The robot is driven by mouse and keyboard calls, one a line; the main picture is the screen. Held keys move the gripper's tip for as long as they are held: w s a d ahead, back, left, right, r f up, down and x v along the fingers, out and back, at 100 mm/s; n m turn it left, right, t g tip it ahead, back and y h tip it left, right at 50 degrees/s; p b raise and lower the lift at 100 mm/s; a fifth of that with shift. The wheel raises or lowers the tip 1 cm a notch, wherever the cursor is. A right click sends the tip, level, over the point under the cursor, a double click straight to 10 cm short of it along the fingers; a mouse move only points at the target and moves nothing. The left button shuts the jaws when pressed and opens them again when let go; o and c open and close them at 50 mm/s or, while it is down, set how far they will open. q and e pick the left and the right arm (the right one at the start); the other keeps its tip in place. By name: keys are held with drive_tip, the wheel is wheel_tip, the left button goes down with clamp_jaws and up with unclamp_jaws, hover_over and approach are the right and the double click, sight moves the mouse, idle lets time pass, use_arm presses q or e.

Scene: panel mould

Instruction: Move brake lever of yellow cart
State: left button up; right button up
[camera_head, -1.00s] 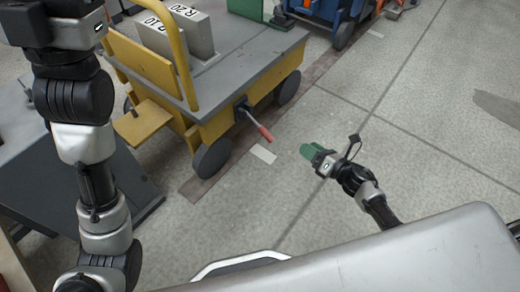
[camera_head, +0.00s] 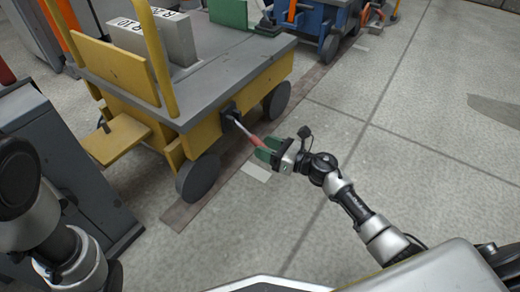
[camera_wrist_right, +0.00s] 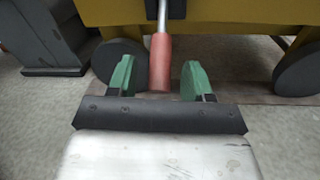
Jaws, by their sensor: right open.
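The yellow cart (camera_head: 215,130) stands ahead with a grey deck and dark wheels. Its brake lever has a metal rod and a red grip (camera_head: 250,138), and slants down from a dark mount on the cart's side. My right gripper (camera_head: 266,151) is at the lever's lower end, its green fingers open. In the right wrist view the red grip (camera_wrist_right: 160,66) lies between the two spread fingers (camera_wrist_right: 158,80), with a gap visible on both sides. The left arm shows at the lower left of the head view, but its gripper is out of view.
A blue cart (camera_head: 315,18) stands behind the yellow one. Grey blocks (camera_head: 172,38) with number labels sit on the yellow cart's deck. A dark grey cabinet (camera_head: 75,150) stands at the left. The floor to the right is clear.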

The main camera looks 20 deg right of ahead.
drive_tip(key=shift+b+x, duration=0.3)
drive_tip(key=shift+x, duration=0.85)
clamp_jaws()
